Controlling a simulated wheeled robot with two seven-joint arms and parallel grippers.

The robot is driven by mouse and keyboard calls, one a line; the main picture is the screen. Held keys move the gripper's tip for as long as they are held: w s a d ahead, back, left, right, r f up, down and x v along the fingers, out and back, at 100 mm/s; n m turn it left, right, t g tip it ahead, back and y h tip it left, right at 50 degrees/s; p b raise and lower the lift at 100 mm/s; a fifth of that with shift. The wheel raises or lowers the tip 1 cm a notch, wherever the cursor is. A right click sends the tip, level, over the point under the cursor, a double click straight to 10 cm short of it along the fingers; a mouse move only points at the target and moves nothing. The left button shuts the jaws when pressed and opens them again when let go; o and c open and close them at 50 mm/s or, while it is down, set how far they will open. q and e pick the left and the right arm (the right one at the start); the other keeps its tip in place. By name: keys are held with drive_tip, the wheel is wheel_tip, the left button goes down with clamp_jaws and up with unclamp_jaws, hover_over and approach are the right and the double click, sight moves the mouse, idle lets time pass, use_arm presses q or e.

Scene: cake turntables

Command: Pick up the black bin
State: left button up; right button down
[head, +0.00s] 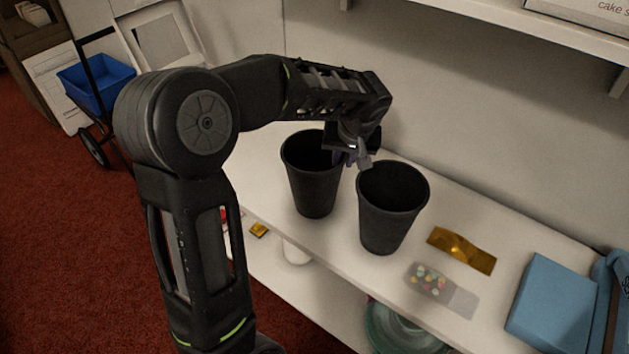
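Two black bins stand upright on the white shelf (310,245). One is the left black bin (313,185) and the other is the right black bin (388,215), nearer the front. My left arm comes in from the left and reaches over the shelf. My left gripper (357,156) points down at the right side of the left bin's rim, just behind the right bin's rim. The fingers overlap the rims in this view, so I cannot tell whether they touch a bin or how far apart they are. Both bins look empty, though their bottoms are dark. My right gripper is not in view.
A gold packet (461,250), a clear packet of coloured pieces (441,289) and a blue box (553,303) lie right of the bins. A small gold item (259,230) lies to the left. An upper shelf (500,27) overhangs the back. A blue cart (97,84) stands far left.

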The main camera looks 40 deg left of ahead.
use_arm(q)
clamp_jaws()
idle(1.1)
